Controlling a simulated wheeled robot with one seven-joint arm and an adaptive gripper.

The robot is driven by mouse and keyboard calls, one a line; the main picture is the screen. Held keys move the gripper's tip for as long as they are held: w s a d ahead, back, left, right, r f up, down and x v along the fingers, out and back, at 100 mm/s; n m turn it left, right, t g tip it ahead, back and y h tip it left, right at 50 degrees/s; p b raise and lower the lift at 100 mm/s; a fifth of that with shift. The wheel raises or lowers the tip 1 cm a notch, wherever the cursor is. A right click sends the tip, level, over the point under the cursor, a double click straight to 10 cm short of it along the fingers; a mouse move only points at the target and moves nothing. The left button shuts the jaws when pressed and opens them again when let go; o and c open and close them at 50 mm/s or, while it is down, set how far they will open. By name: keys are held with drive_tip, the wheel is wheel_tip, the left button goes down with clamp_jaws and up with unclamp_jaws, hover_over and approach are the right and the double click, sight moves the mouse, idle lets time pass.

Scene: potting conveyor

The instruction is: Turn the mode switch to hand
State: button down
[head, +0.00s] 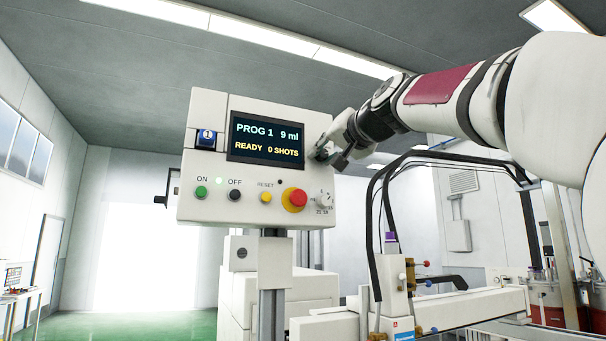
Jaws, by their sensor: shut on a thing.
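The control box (213,160) is a pale panel with a lit display (266,139) reading "PROG 1 9 ml" and "READY 0 SHOTS". My gripper (328,155) is at the panel's right edge, just right of the display, coming in from the right. Its fingers are shut on the small mode switch there. The fingers cover most of the switch, so its pointer and position labels cannot be read.
Below the display are a green ON button (201,191), a dark OFF button (234,195), a yellow reset button (265,197), a red emergency stop (297,198) and a numbered dial (323,201). Black hoses (374,215) arch below my arm on the right.

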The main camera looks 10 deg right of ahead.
drive_tip(key=n+b, duration=0.2)
drive_tip(key=n, duration=0.1)
drive_tip(key=shift+w+d+f, duration=0.1)
drive_tip(key=shift+f, duration=0.05)
drive_tip(key=shift+n+b, duration=1)
drive_tip(key=shift+n, duration=0.6)
drive_tip(key=c, duration=1.4)
unclamp_jaws()
drive_tip(key=s+d, duration=0.2)
drive_tip(key=s, duration=1)
drive_tip(key=shift+d, duration=0.2)
